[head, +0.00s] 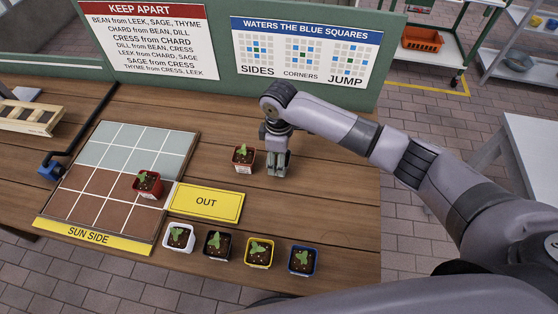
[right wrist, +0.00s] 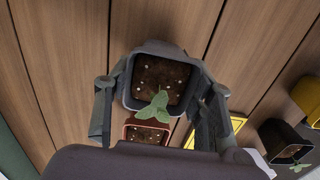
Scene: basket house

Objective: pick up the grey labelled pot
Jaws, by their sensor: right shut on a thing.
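The grey pot (right wrist: 160,85), with dark soil, white specks and a green sprout, is between the two fingers of my right gripper (right wrist: 160,108) in the right wrist view. The fingers are shut on its sides. No label shows on it from this angle. In the head view my right gripper (head: 277,172) points down at the wooden table, just right of a red pot (head: 243,168). There the fingers mostly hide the grey pot, and I cannot tell whether it is clear of the table. My left gripper is not in view.
The red pot stands close beside the grip. A yellow OUT card (head: 206,203) lies nearer. White (head: 179,238), black (head: 217,246), yellow (head: 259,253) and blue (head: 302,262) pots line the front. Another red pot (head: 147,185) stands on the tiled grid (head: 95,180). Signs stand behind.

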